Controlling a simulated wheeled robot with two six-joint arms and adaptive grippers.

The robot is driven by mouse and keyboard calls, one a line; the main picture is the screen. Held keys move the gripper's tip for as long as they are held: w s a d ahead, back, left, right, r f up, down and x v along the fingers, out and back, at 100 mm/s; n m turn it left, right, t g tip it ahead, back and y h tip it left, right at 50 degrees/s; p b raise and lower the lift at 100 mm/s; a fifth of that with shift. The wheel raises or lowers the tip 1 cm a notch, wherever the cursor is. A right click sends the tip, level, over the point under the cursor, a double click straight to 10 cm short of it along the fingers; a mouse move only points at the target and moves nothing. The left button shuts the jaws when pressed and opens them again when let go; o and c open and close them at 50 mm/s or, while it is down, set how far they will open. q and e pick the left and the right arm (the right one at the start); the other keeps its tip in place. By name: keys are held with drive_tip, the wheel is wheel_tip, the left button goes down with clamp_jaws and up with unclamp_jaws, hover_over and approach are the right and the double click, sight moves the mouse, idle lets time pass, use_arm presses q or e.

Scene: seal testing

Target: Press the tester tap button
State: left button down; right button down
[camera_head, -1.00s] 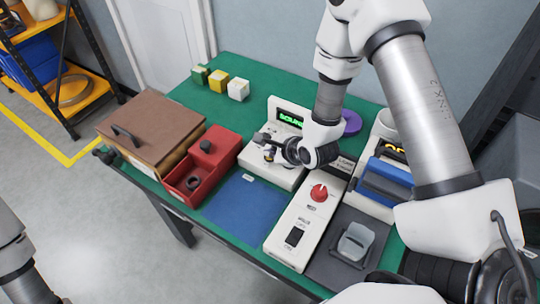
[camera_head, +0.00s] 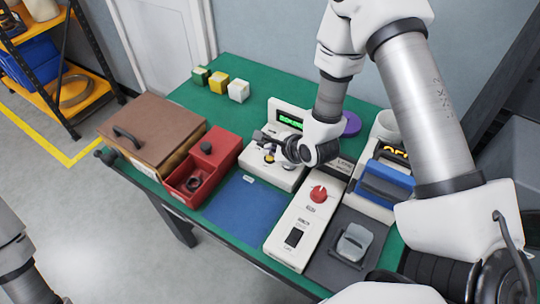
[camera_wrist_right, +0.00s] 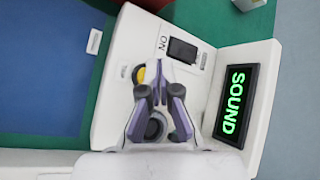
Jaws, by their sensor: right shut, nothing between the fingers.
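The white tester (camera_head: 290,178) stands in the middle of the green table, with a lit green display (camera_head: 290,121). In the right wrist view the display (camera_wrist_right: 235,100) reads "SOUND". A yellow round button (camera_wrist_right: 140,74) shows on the tester's top, just beside a fingertip of my right gripper (camera_wrist_right: 159,92). I cannot tell whether they touch. A dark round socket (camera_wrist_right: 154,129) shows between the fingers. In the head view my right gripper (camera_head: 268,140) is shut and empty, low over the tester. My left gripper is out of view.
Left of the tester are a red bin (camera_head: 216,159) and a brown-lidded box (camera_head: 150,125). A white panel with a red knob (camera_head: 319,194) stands to the right, beside a grey clamp-like part (camera_head: 353,242). The blue mat (camera_head: 244,204) is clear. Small blocks (camera_head: 218,82) sit behind.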

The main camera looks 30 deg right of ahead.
sight(271, 159)
wheel_tip(271, 159, up, 5)
drive_tip(key=p, duration=0.3)
drive_tip(key=shift+r+p, duration=0.1)
drive_tip(key=shift+p, duration=0.3)
idle(0.6)
